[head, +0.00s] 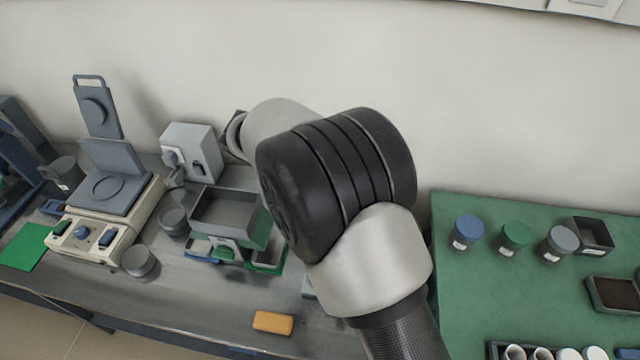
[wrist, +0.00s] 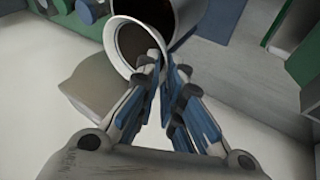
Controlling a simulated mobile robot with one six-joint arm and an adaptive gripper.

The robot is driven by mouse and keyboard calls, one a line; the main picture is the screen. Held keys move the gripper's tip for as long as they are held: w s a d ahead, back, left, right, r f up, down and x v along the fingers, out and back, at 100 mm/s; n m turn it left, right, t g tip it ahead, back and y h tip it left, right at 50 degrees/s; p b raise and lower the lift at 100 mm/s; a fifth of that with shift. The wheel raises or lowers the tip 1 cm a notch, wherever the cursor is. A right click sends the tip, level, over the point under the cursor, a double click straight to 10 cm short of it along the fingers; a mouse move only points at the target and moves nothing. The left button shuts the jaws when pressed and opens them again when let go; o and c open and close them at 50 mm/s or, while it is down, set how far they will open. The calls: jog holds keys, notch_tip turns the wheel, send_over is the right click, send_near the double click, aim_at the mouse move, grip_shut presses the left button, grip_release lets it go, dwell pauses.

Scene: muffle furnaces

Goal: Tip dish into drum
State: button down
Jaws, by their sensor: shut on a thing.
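In the wrist view my gripper (wrist: 160,66) is shut on the rim of a white round dish (wrist: 119,34). The dish is tilted, with its open mouth partly facing the camera and a dark brownish inside showing. A larger grey cylinder (wrist: 188,14), which looks like the drum, is directly behind and beside the dish. I cannot tell whether the dish touches it or what lies inside it. In the head view my arm hides the gripper, the dish and this cylinder.
A green table (head: 459,289) on the right holds lidded jars (head: 515,235), dark trays (head: 615,294) and white cups. The grey bench holds a beige device (head: 92,240), a grey bin (head: 225,212) and a yellow block (head: 272,322). A wall stands behind.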

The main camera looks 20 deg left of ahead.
jog(key=f+y+b, duration=0.2)
jog(key=shift+w+d+f+g+y, duration=0.1)
jog(key=shift+d+f+g+y, duration=0.1)
jog(key=shift+g+y, duration=0.15)
jog(key=shift+a, duration=0.15)
dwell(1.0)
jog(key=shift+d+r+m+y+b, duration=0.4)
jog(key=shift+d+r+y, duration=0.15)
jog(key=shift+y, duration=0.3)
